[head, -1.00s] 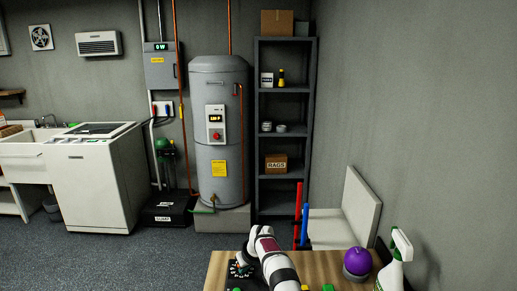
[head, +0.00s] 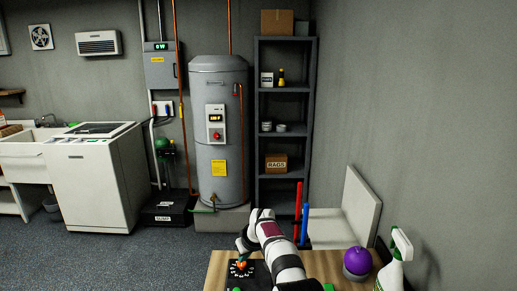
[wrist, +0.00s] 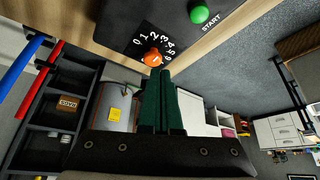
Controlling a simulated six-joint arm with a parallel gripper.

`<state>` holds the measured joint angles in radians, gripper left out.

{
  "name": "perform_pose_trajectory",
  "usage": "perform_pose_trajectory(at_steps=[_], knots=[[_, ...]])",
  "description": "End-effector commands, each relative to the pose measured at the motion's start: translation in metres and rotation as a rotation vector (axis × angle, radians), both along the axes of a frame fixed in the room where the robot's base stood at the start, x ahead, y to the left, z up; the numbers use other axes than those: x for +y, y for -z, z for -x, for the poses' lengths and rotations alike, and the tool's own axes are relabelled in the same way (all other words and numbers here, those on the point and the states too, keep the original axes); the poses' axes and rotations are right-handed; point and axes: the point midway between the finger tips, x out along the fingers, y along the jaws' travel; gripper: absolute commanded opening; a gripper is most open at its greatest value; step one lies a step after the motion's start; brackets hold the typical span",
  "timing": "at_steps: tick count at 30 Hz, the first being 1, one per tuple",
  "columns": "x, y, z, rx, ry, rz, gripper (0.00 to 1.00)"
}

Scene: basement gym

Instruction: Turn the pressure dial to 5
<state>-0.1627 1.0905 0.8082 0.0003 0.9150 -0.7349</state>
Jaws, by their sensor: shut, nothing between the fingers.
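The orange pressure dial (head: 240,265) sits on a black panel (head: 233,279) at the left of the wooden table in the head view. In the wrist view the dial (wrist: 152,58) shows just beyond my fingertips, with white numbers in an arc around it. I cannot tell which number it points at. My gripper (wrist: 158,75) is shut and empty, its dark green fingers together and pointing at the dial. In the head view my gripper (head: 243,250) is above the dial. I cannot tell whether the tips touch it.
A green START button (wrist: 199,14) is on the panel near the dial. On the table's right stand a purple ball (head: 357,260) on a grey base and a white spray bottle (head: 396,262). Red (head: 298,200) and blue (head: 305,222) bars rise behind the table.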

Motion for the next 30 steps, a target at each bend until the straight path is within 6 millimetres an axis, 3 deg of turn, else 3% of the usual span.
perform_pose_trajectory(at_steps=[9, 16, 30], knots=[[0.0, -0.007, 0.0, 0.0, 0.001, 0.0, 0.0], [-0.021, -0.014, -0.015, 0.0, 0.002, -0.001, 0.0], [-0.021, 0.049, -0.015, 0.001, 0.0, 0.001, 0.0]])
